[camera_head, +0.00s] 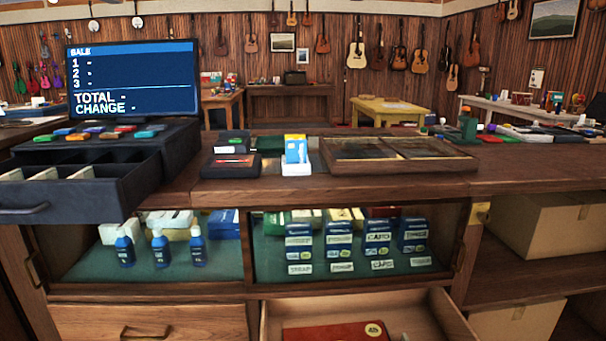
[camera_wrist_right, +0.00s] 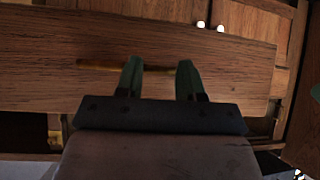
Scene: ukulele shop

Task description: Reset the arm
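My right gripper (camera_wrist_right: 160,80) shows in the right wrist view. Its two green-tipped fingers stand apart with nothing between them. Behind the fingers is a brown wooden surface (camera_wrist_right: 60,75) with a dark slot or handle-like strip. In the head view neither gripper shows, and my left gripper is in no view.
In the head view a wooden counter (camera_head: 540,178) spans the scene. Below, an open drawer (camera_head: 440,320) holds a red box (camera_head: 335,332).

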